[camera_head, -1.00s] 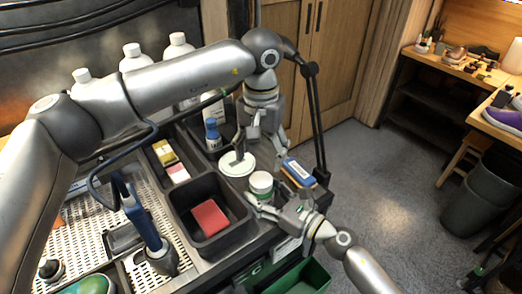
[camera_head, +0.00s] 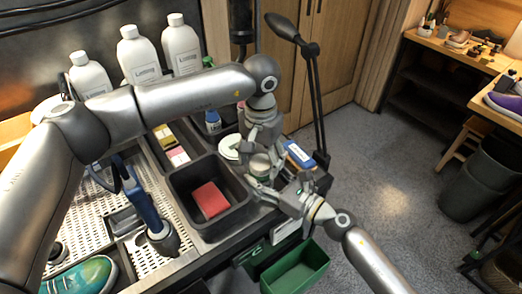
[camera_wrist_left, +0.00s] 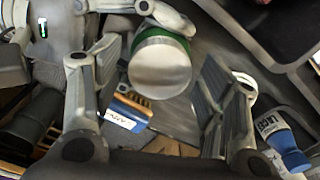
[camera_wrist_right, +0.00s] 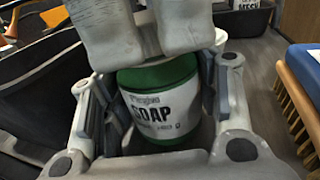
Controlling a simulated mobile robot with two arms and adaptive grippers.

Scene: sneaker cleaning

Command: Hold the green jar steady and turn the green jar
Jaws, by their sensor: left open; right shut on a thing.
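The green jar (camera_head: 260,166) stands upright near the right side of the worktop. In the right wrist view the jar (camera_wrist_right: 160,105) shows a white SOAP label and green bands. My right gripper (camera_head: 268,186) is shut on its sides. My left gripper (camera_head: 258,148) is open above the jar, fingers pointing down. In the left wrist view the jar's round silvery top (camera_wrist_left: 160,67) lies between the spread fingers, nearer the left one. In the right wrist view the left fingers hang over the jar and hide its top.
A blue-backed brush (camera_head: 299,155) lies right of the jar. A white round disc (camera_head: 229,147) is at its left. A black bin (camera_head: 180,200) with a red sponge (camera_head: 210,199) stands farther left. A green crate (camera_head: 296,270) sits below the worktop edge.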

